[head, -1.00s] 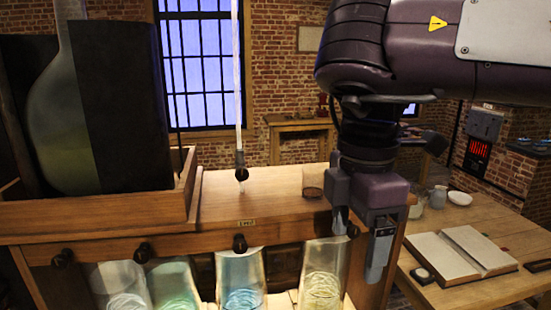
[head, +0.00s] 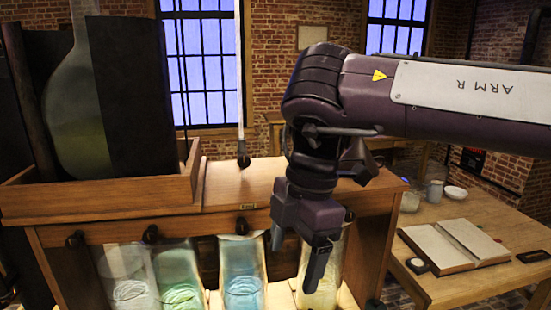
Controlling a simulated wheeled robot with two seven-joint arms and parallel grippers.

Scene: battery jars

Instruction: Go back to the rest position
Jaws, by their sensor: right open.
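My right gripper (head: 297,258) hangs from the arm that comes in from the right. Its jaws point down, open and empty, in front of the wooden stand's (head: 385,215) front rail. It overlaps the rightmost jar (head: 325,285), which holds pale yellowish liquid, in the picture; I cannot tell whether it touches it. Left of it stand a blue jar (head: 242,285), a green jar (head: 180,285) and a clear jar (head: 127,280). Dark knobs sit on the rail above the jars. My left gripper is out of view.
A large glass flask (head: 75,125) with dark panels stands in a wooden tray (head: 100,200) at the left. A thin tube (head: 240,80) hangs above the stand top. At the right, a table (head: 510,225) holds an open book (head: 455,245), a bowl (head: 456,192) and cups.

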